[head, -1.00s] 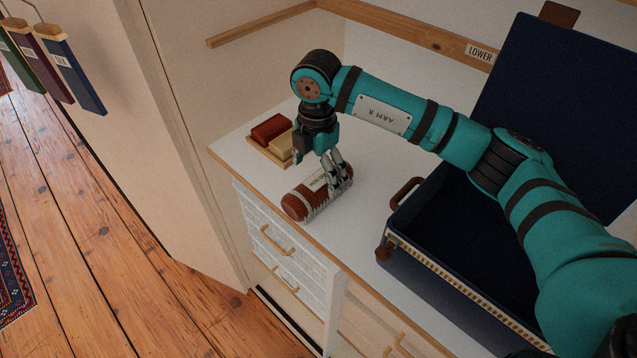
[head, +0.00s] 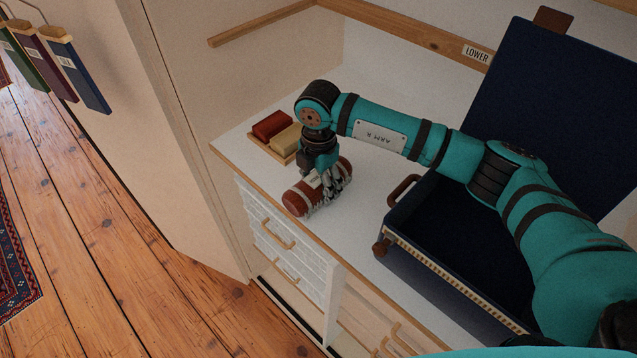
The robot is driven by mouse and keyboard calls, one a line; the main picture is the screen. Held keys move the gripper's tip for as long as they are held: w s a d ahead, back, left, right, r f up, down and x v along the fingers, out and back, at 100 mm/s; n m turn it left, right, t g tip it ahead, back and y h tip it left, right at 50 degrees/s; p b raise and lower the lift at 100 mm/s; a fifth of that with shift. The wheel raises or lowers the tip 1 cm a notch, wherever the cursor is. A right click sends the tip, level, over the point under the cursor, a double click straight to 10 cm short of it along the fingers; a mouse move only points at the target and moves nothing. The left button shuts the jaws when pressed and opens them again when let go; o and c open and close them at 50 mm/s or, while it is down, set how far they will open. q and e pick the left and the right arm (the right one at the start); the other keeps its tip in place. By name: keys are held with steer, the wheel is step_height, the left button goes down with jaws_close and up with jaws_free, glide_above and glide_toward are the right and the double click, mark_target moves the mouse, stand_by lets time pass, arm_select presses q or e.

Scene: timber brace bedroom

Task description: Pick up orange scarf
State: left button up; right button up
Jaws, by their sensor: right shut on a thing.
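A rolled, reddish-orange scarf (head: 297,203) with a pale label and a fringed edge lies on the white top of the dresser, near its front edge. My right gripper (head: 330,190) comes down over the roll from above and is shut on it. The fingers hide part of the roll's middle and right half. The roll appears to rest on the surface. My left gripper is not in the head view.
A small wooden tray (head: 259,146) with a red and a tan folded item stands behind the scarf. An open dark-blue case (head: 393,216) stands to the right, lid up. White top (head: 366,190) is bare between them. Hanging tagged swatches (head: 84,78) are at upper left.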

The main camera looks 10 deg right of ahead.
steer(key=shift+c, duration=1)
steer(key=shift+r, duration=0.15)
